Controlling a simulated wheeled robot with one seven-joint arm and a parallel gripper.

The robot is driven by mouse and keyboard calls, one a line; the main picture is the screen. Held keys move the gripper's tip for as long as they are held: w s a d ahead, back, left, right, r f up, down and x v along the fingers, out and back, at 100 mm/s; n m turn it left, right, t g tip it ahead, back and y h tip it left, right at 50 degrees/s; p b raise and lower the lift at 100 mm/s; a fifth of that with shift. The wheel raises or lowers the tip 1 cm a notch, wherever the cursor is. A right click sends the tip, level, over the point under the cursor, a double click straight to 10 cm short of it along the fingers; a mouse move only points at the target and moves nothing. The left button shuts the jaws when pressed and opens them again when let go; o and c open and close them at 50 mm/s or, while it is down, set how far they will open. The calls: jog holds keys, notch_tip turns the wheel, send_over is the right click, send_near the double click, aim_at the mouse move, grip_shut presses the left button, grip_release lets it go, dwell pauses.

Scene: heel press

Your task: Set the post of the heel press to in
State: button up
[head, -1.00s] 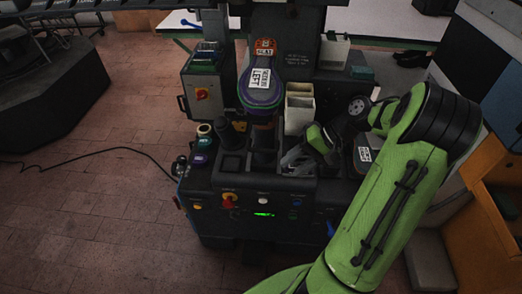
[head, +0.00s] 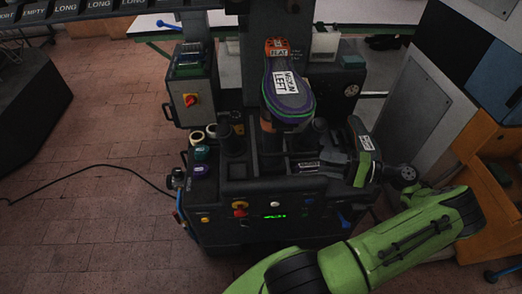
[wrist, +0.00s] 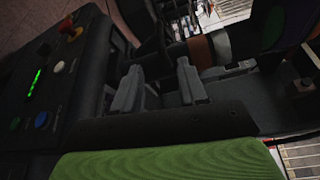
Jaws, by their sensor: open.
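The heel press (head: 262,185) is a dark machine in the middle of the head view. A purple, green-edged shoe sole labelled "VEGAN LEFT" (head: 288,92) with an orange heel sits sole-up on its post (head: 268,140). The post shows in part below the shoe; its lower end sits among dark blocks. My gripper (head: 304,165) is right of the post, low over the press top, its fingers pointing left. In the wrist view its two grey fingers (wrist: 160,88) are apart with nothing between them. A brown-banded cylindrical part (wrist: 205,48), likely the post, is just beyond the fingertips.
A panel with a red knob (head: 240,206) and a green display (head: 273,216) fronts the press. A grey control box (head: 192,98) stands at left, near small coloured rolls. Cabinets (head: 405,105) are close on the right. Open brick floor lies left, crossed by a cable.

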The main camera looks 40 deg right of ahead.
aim_at(276, 153)
jog(key=b+x, duration=0.2)
jog(key=x, duration=1.3)
jog(key=shift+w+a+b, duration=0.1)
jog(key=shift+w+b, duration=0.2)
jog(key=shift+b, duration=0.05)
grip_shut()
